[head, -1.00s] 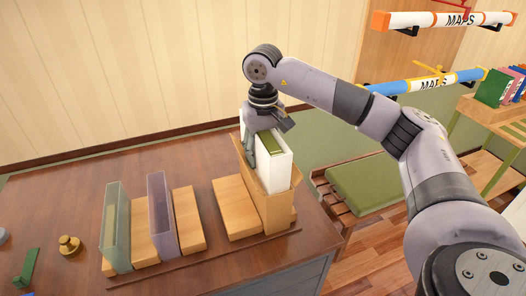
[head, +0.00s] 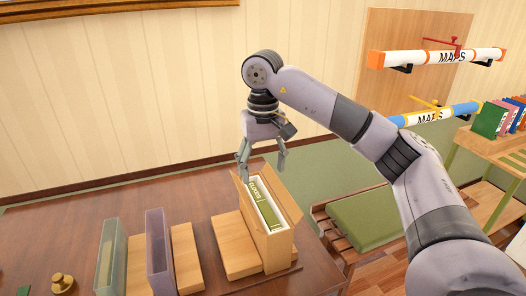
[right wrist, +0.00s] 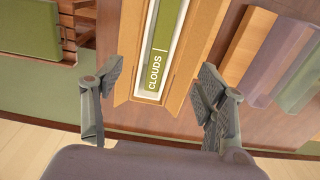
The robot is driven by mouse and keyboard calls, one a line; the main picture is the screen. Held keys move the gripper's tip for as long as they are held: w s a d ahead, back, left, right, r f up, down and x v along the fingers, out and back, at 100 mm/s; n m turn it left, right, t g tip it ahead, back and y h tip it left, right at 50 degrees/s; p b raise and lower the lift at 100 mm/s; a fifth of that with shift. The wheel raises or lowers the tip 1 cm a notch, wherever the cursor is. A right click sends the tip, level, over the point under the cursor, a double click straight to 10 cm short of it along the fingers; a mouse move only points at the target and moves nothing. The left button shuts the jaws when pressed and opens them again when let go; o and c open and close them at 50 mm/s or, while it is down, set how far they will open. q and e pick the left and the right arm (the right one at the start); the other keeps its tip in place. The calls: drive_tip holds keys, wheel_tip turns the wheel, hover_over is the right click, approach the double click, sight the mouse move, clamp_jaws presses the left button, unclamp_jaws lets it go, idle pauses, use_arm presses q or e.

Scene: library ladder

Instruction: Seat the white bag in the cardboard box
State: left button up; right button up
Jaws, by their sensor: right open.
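The cardboard box (head: 279,247) stands upright at the right end of the desk. The white bag (head: 281,231) is inside the box, with its top edge near the box's rim. A green item marked "CLOUDS" (head: 264,207) fills the bag's mouth. In the right wrist view the bag shows as a thin white border (right wrist: 149,96) between the box's walls (right wrist: 182,88). My right gripper (head: 262,172) is open and empty just above the box, its fingers apart to either side. The bag's bottom is hidden. My left gripper is not in view.
Translucent green (head: 112,262) and purple (head: 159,254) holders and wooden blocks (head: 236,247) stand left of the box. A brass weight (head: 62,284) sits at the lower left. A green-cushioned bench (head: 364,219) is to the right. Map tubes (head: 440,58) hang on the wall.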

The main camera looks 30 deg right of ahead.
drive_tip(key=shift+r, duration=2.55)
drive_tip(key=shift+s+f, duration=0.1)
